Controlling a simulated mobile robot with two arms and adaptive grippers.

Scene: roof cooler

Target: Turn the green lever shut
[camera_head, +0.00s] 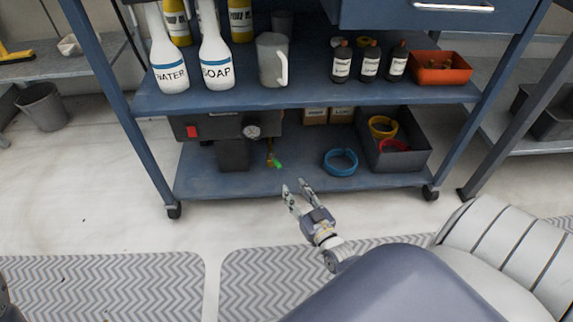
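The green lever (278,164) is a small green handle on a brass-coloured fitting, low on the lower shelf of the blue cart. It sits just right of a dark grey machine (233,150) with a red switch and a round gauge. My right gripper (295,188) is in front of the shelf's front edge, a little below and right of the lever in the picture. Its two fingers are spread and nothing shows between them. It appears apart from the lever. My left gripper is not in view.
The lower shelf (200,183) also holds a blue ring coil (341,162) and a grey bin (420,155) with yellow and red coils, right of the lever. The upper shelf (310,98) above carries bottles, a jug (271,62) and an orange tray (440,77). Floor in front is clear.

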